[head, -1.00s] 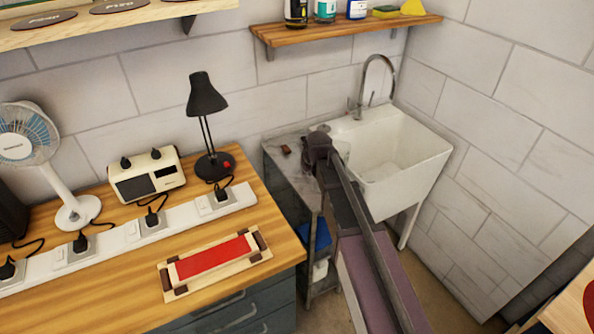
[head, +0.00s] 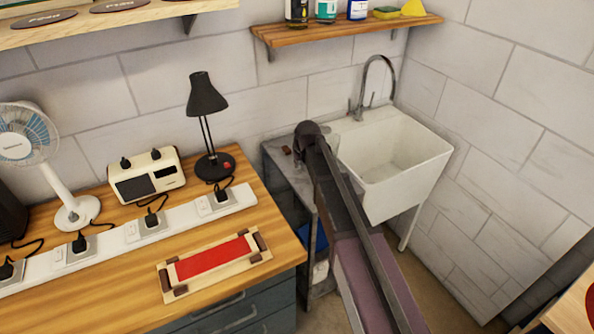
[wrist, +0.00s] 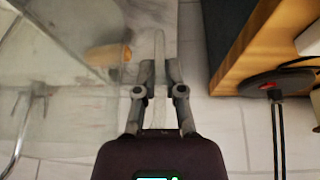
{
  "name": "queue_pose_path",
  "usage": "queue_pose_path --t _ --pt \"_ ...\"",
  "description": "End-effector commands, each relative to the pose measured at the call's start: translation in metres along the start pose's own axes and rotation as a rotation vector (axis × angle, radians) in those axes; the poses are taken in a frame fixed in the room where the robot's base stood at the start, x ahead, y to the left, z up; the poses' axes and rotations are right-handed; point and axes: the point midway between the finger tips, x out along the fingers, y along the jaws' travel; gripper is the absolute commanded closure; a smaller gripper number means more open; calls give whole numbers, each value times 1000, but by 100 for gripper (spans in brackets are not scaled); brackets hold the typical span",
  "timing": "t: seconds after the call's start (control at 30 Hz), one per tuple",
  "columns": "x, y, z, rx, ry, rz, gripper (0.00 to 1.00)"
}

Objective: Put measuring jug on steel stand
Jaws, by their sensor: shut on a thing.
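In the wrist view my gripper (wrist: 159,75) is shut on a pale, clear upright strip, which appears to be the handle of the measuring jug (wrist: 160,44). A hazy see-through area left of the fingers looks like the jug's body, but its outline is hard to make out. In the head view the jug cannot be made out, and my gripper (head: 308,132) is at the steel stand's right side, near the sink. The grey steel stand (head: 289,176) is between the wooden bench and the sink, partly hidden by my arm. Its height below the gripper is unclear.
A small red-brown item (head: 286,150) lies on the stand's top. The white sink (head: 400,160) with a tall tap (head: 366,80) is to the right. The wooden bench (head: 100,305) with a black lamp (head: 206,95) is left. A wall shelf (head: 345,32) hangs above.

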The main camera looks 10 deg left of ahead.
Motion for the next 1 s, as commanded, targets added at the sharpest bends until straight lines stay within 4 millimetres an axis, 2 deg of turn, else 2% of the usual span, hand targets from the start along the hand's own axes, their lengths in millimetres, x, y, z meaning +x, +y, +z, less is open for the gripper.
queue_pose_path --t 0.2,0.4,0.97,1.0 --pt "21 -1 8 0 0 0 100" --pt "32 -2 12 0 0 0 100" --pt "36 -2 14 -1 0 0 100" --pt "36 -2 14 0 0 0 84"
